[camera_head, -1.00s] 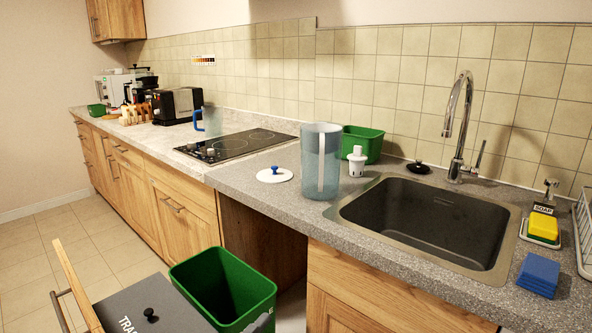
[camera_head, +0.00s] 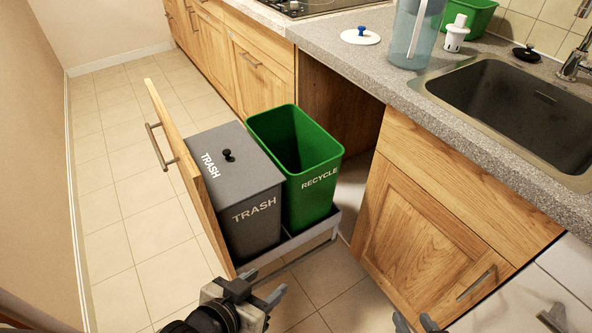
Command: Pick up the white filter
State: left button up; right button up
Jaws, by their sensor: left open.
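The white filter (camera_head: 456,33) is a small white cylinder with a narrower top. It stands upright on the grey counter between the translucent blue pitcher (camera_head: 408,45) and the sink. My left gripper (camera_head: 262,287) is low at the bottom of the view, in front of the pulled-out bins, open and empty. It is far below and to the left of the filter. Only the fingertips of my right gripper (camera_head: 415,322) show at the bottom edge. They stand apart with nothing visible between them.
A white lid with a blue knob (camera_head: 360,37) lies left of the pitcher. A green container (camera_head: 472,14) is behind the filter. The sink (camera_head: 520,105) is to the right. The grey trash bin (camera_head: 236,185) and green recycle bin (camera_head: 318,195) stand in an open drawer below.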

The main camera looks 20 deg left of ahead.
aim_at(456, 32)
jog(key=z, duration=2.75)
jog(key=k, duration=0.8)
jog(key=u, duration=1.15)
jog(key=i, duration=0.5)
